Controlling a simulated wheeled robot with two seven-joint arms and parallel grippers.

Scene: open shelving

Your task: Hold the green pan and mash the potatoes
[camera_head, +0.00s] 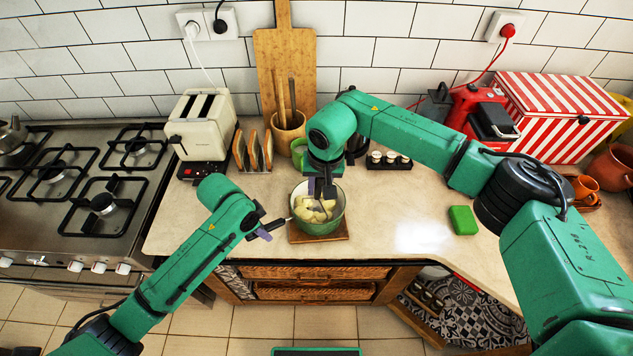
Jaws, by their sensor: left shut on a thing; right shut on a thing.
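The green pan (335,221) sits on a brown wooden board (318,238) near the counter's front edge. Pale yellow potato pieces (313,213) lie inside it. My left gripper (268,230) is at the pan's left side, shut on its handle, which is mostly hidden by the fingers. My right gripper (322,188) is above the pan, pointing down and shut on a masher, of which little can be made out between the fingers and the potatoes. Whether the masher touches the potatoes is hard to tell.
A gas stove (85,190) is at the left. A toaster (202,128), toast rack (252,150) and utensil pot (288,132) stand behind the pan. A green sponge (463,220) lies at right. A red coffee machine (475,112) stands farther back.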

